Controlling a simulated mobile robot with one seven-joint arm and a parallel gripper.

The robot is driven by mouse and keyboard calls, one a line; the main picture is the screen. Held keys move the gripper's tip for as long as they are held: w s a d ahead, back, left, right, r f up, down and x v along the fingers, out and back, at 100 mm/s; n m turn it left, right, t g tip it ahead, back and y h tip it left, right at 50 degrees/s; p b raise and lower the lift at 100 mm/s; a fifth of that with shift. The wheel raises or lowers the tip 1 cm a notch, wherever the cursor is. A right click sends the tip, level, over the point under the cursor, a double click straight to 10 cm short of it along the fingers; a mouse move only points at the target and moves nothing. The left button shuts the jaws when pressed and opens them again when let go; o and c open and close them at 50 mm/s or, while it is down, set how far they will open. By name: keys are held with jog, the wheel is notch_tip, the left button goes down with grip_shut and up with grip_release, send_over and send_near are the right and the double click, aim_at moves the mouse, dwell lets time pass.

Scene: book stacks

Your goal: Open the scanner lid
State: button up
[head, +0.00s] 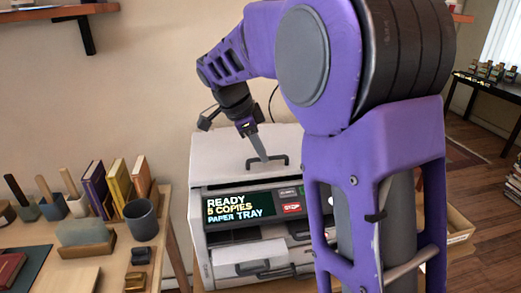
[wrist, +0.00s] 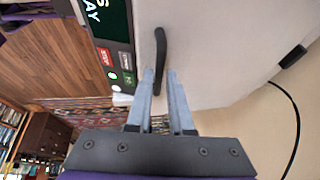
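The scanner is a pale grey machine with a wide lid (head: 225,150) on top, and the lid lies shut. A dark bar handle (head: 268,162) stands on the lid's front part; it also shows in the wrist view (wrist: 160,50). My gripper (head: 264,158) reaches down from above, its fingertips right at the handle. In the wrist view my gripper (wrist: 161,72) has its two fingers apart, with the near end of the handle showing between them and a gap beside it. I cannot tell whether either finger touches the handle.
The scanner's display (head: 240,205) reads "READY 5 COPIES PAPER TRAY", with a red stop button (head: 291,208) beside it. A table at left holds books (head: 118,188), a grey cup (head: 141,219) and small blocks. A wall shelf (head: 60,11) hangs at upper left.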

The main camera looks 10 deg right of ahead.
grip_shut()
jog(key=shift+w+r, duration=0.1)
jog(key=shift+r, duration=0.15)
dwell(1.0)
